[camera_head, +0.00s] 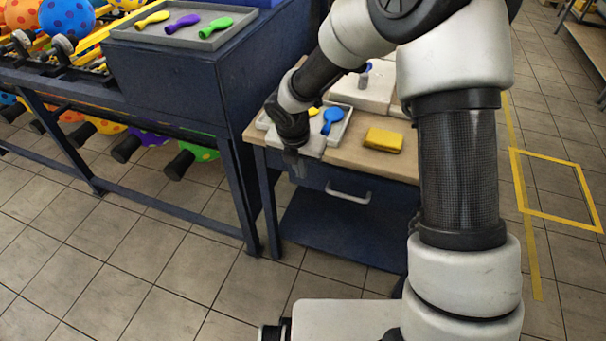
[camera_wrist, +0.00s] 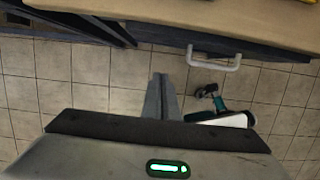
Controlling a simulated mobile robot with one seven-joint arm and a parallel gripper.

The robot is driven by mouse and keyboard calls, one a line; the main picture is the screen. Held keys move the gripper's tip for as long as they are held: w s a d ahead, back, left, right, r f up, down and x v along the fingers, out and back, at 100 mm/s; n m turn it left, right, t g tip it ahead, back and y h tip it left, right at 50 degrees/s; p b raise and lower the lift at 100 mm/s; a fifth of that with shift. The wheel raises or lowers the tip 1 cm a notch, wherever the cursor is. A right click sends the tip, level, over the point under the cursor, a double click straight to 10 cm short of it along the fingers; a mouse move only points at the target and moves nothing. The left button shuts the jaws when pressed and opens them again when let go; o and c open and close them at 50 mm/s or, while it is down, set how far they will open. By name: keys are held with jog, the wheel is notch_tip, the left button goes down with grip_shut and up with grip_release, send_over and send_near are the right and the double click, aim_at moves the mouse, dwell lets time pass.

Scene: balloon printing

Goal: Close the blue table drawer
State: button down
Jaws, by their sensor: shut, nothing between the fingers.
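The blue table (camera_head: 268,205) has a wooden top and a dark blue drawer (camera_head: 390,198) under its front edge. The drawer has a pale bar handle (camera_head: 347,192); the handle (camera_wrist: 214,62) also shows in the wrist view. The drawer front looks close to the table edge; I cannot tell whether a small gap is left. My gripper (camera_head: 296,170) points down at the left front of the table, left of the handle. In the wrist view my gripper (camera_wrist: 161,78) is shut and empty, with its fingertips apart from the handle.
On the tabletop are a grey tray (camera_head: 345,128) with balloons, including a blue one (camera_head: 332,117), and a yellow block (camera_head: 383,140). A large blue machine (camera_head: 180,85) with balloons stands at the left.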

aim_at(343, 185)
jog(key=s+d+f+b, duration=0.1)
jog(key=s+d+b, duration=0.2)
jog(key=s+d, duration=0.55)
jog(key=w+d+f+b, duration=0.2)
jog(key=w+f+b, duration=0.1)
jog(key=w+f, duration=0.3)
jog(key=shift+x, duration=1.15)
jog(key=shift+w+a, duration=0.1)
jog(key=w+p, duration=0.1)
jog(key=w+d+p, duration=0.1)
jog(key=w, duration=0.1)
jog(key=shift+w+r, duration=0.2)
jog(key=shift+w, duration=0.05)
jog(key=shift+w+d+f, duration=0.1)
jog(key=shift+w+d, duration=0.05)
jog(key=shift+w, duration=0.25)
